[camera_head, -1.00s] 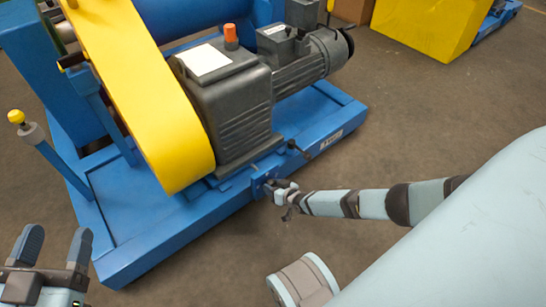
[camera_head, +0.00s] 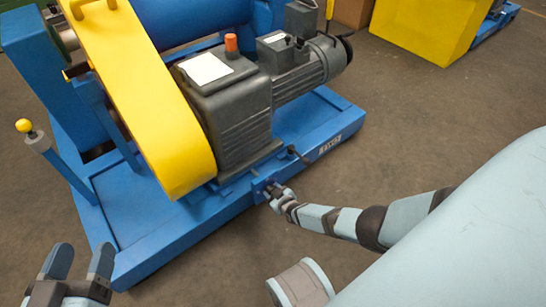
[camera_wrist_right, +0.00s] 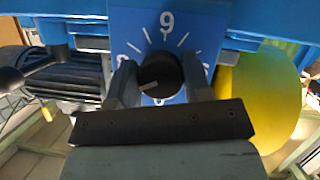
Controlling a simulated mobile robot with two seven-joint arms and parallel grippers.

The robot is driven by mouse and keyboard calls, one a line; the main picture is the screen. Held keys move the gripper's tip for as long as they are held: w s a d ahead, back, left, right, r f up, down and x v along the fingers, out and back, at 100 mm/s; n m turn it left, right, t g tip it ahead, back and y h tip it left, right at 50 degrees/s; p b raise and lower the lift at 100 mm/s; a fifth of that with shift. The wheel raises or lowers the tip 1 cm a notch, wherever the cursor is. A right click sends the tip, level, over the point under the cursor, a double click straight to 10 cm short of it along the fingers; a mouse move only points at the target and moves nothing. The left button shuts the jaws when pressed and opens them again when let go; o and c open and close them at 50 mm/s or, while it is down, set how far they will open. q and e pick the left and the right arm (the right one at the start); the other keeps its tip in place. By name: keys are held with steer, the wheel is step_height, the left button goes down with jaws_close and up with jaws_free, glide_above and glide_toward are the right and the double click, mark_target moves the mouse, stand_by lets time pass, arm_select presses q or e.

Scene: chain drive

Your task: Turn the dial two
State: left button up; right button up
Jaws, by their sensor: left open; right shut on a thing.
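The dial (camera_wrist_right: 161,74) is a round black knob with a pale pointer line on a blue plate (camera_wrist_right: 200,30) marked with white ticks and a 9 at the top. In the right wrist view its pointer line slants toward the lower left. My right gripper (camera_wrist_right: 160,84) has one finger on each side of the knob and is shut on it. In the head view the right gripper (camera_head: 276,193) is at the small blue plate on the machine's front edge, and it mostly hides the dial. My left gripper (camera_head: 77,262) is open and empty at the lower left.
The blue machine base (camera_head: 150,245) carries a yellow belt guard (camera_head: 160,110) and a dark motor with gearbox (camera_head: 235,105). A small black lever (camera_head: 297,153) stands right of the dial. A yellow-knobbed lever (camera_head: 24,126) rises at left. The floor in front is clear.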

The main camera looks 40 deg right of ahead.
arm_select(q)
steer(key=shift+f, duration=0.1)
arm_select(e)
steer(key=o, duration=0.9)
arm_select(q)
step_height(320, 180, up, 9)
steer(key=s+n+t+p, duration=0.1)
steer(key=n+t+p, duration=0.1)
steer(key=p, duration=0.6)
steer(key=shift+s+f+n+t+p, duration=0.2)
steer(key=shift+s+n+t+p, duration=0.1)
steer(key=shift+s+p, duration=0.05)
arm_select(e)
steer(key=shift+v, duration=6.95)
steer(key=shift+f, duration=0.1)
